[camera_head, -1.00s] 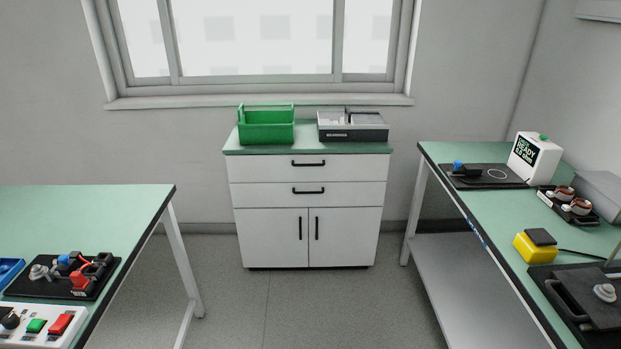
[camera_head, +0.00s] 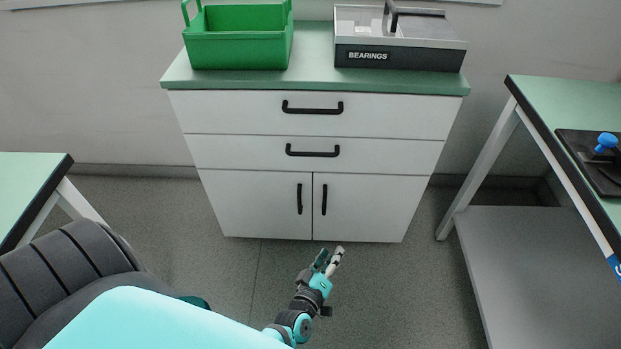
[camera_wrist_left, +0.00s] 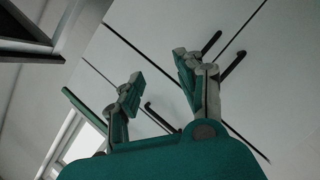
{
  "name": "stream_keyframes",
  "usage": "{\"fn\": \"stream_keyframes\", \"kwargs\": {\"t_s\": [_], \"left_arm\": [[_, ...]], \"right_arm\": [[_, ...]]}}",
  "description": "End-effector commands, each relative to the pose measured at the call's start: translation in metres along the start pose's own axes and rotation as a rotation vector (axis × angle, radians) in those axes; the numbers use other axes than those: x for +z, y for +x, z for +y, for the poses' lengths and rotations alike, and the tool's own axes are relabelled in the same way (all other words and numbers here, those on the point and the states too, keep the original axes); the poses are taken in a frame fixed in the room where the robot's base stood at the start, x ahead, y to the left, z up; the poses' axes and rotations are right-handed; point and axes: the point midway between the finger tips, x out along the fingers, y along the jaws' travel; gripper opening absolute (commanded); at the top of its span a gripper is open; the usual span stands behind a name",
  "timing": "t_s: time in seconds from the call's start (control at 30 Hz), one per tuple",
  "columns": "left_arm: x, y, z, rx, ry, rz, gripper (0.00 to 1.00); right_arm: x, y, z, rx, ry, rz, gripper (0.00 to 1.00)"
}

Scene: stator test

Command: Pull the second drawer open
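The white cabinet (camera_head: 215,205) stands ahead with two drawers above two doors. The second drawer (camera_head: 240,152) is closed, with a black horizontal bar handle (camera_head: 313,153). The top drawer (camera_head: 230,110) above it is also closed. My left gripper (camera_head: 331,256) is in front of the cabinet, below the doors in the head view, apart from the handle. In the left wrist view my left gripper (camera_wrist_left: 160,80) has its two fingers spread with nothing between them; the cabinet front and dark handles show beyond, seen tilted. My right gripper is not in view.
A green bin (camera_head: 238,45) and a bearings box (camera_head: 400,55) sit on the cabinet top. A green-topped table (camera_head: 30,180) stands at left, and another table (camera_head: 575,105) at right with a shelf (camera_head: 520,250) below. The floor before the cabinet is clear.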

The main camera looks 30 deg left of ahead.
Motion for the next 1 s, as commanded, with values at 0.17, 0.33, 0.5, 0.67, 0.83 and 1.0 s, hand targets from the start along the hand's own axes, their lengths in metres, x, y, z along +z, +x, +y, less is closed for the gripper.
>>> {"fn": "stream_keyframes", "kwargs": {"t_s": [0.17, 0.33, 0.5, 0.67, 0.83, 1.0], "left_arm": [[-0.074, 0.033, 0.023, 0.145, -0.340, 0.313, 0.37], [-0.120, 0.024, 0.037, 0.230, -0.530, 0.476, 0.37], [-0.138, 0.021, 0.043, 0.259, -0.590, 0.526, 0.37], [-0.151, 0.040, 0.046, 0.261, -0.590, 0.527, 0.37], [-0.170, 0.071, 0.049, 0.261, -0.588, 0.526, 0.37], [-0.190, 0.103, 0.052, 0.260, -0.587, 0.525, 0.37]], "right_arm": [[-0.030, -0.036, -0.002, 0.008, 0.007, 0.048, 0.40], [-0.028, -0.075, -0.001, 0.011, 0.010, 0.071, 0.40], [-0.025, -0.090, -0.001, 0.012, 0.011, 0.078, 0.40], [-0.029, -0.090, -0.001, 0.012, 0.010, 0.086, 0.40], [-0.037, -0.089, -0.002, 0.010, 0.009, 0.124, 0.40], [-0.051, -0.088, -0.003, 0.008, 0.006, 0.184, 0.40]]}}
